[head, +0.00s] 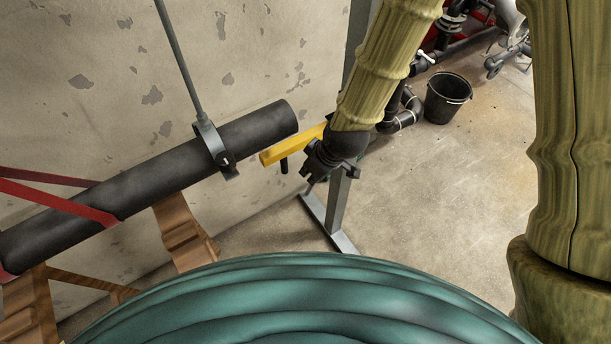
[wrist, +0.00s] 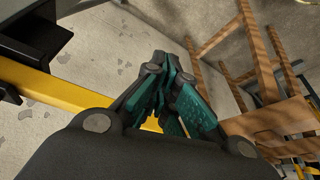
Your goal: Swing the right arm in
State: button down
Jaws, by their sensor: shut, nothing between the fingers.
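A yellow bar, which looks like the swing arm (head: 280,151), juts out in front of the wall beside the open end of the dark pipe (head: 255,130). A short dark peg hangs under it. My gripper (head: 313,168) is by the bar's right part, and my own arm hides the bar's far end. In the wrist view the bar (wrist: 60,95) runs behind my gripper (wrist: 168,62), whose teal-padded fingers are together and empty. I cannot tell whether they touch the bar. A dark bracket (wrist: 35,35) sits by the bar at upper left.
A grey upright stand (head: 338,205) with a floor foot is beneath my gripper. The pipe hangs in a clamp (head: 214,148) on a rod, with a red strap (head: 65,203) and wooden supports (head: 183,235) to the left. A black bucket (head: 446,97) stands behind. Floor at right is clear.

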jog(key=shift+b+v, duration=0.3)
jog(key=shift+v, duration=2.1)
jog(key=shift+s+a, duration=0.1)
jog(key=shift+a, duration=0.05)
jog(key=s+d+f+m+g+h, duration=0.1)
jog(key=s+d+f+m, duration=0.4)
jog(key=s+d+f, duration=0.5)
jog(key=s+d+f+m+g+h, duration=0.1)
jog(key=s+d+f+m, duration=0.4)
jog(key=s+d+f, duration=0.6)
notch_tip(320, 180, down, 5)
jog(key=shift+s+m+g+h, duration=0.4)
jog(key=shift+s+h, duration=0.3)
jog(key=shift+s, duration=0.05)
